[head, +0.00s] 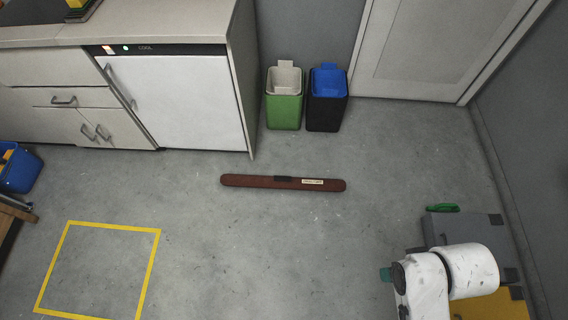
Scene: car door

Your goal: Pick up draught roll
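The draught roll (250,181) is a long reddish-brown roll lying flat on the grey floor near the middle of the head view. It lies nearly level from left to right. It has a dark strap or handle at its middle and a small pale label right of that. Nothing touches it. My white arm shows at the lower right, well away from the roll. My gripper's fingers are not visible in this view.
A white fridge (180,100) is at the back left. A yellow floor outline (150,270) is front left. Grey boxes (464,228) stand lower right. Floor around the roll is clear.

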